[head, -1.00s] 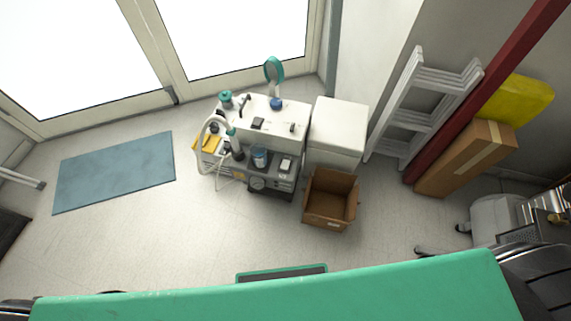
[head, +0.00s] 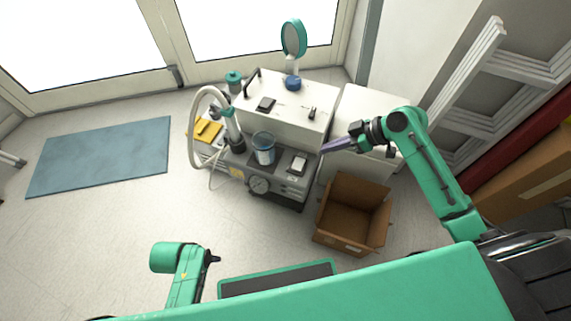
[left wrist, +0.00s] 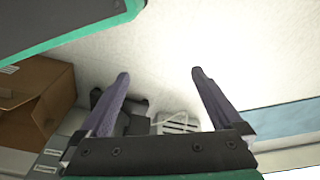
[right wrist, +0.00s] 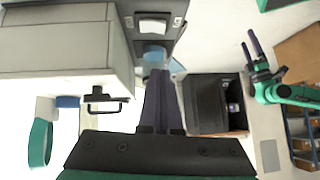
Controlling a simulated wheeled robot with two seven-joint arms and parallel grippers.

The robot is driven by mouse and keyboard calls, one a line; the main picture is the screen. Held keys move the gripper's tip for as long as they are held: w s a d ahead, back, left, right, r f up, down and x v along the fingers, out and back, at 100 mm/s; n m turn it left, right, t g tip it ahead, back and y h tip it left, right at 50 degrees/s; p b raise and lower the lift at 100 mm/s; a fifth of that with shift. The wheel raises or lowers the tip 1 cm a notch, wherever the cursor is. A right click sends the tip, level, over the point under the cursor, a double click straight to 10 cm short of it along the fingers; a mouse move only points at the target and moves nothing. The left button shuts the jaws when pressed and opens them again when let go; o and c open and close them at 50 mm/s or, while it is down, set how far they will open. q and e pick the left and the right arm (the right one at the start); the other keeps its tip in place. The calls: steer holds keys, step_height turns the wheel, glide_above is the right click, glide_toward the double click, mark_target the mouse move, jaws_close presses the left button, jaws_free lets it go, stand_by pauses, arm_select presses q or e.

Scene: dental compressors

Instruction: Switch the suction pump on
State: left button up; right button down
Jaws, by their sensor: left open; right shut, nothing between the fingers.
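The suction pump looks to be the low grey unit (head: 290,188) with a round gauge (head: 259,185) and a clear blue-topped jar (head: 263,149). A white rocker switch (head: 298,163) sits on its top; which way it is tipped I cannot tell. The right wrist view shows a white switch (right wrist: 152,24) on a grey panel, beyond my fingertips. My right gripper (head: 325,148) is shut and empty, beside the white cabinet's right end, apart from the switch. My left gripper (left wrist: 160,75) is open and empty, low in front of the pump, over the floor side.
A white cabinet (head: 285,98) with a dark switch and handle stands behind the pump. A white box (head: 362,120) stands to its right. An open cardboard box (head: 352,215) is at the front right. A pale hose (head: 192,130) arches at the left.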

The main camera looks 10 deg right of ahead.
arm_select(q)
steer(key=shift+r, duration=0.15)
arm_select(e)
steer(key=shift+s+r, duration=0.1)
steer(key=shift+r, duration=0.05)
steer(key=b, duration=0.3)
glide_above(293, 167)
steer(key=d, duration=0.3)
steer(key=f, duration=0.7)
steer(key=shift+s+f, duration=0.15)
steer(key=shift+s, duration=0.25)
step_height(293, 167, down, 4)
steer(key=shift+s+a+r+b, duration=0.15)
steer(key=shift+r+b, duration=0.05)
steer(key=shift+b, duration=0.35)
steer(key=shift+f, duration=0.2)
arm_select(q)
step_height(293, 167, up, 10)
steer(key=d, duration=0.1)
steer(key=shift+r, duration=0.25)
steer(key=shift+d, duration=0.1)
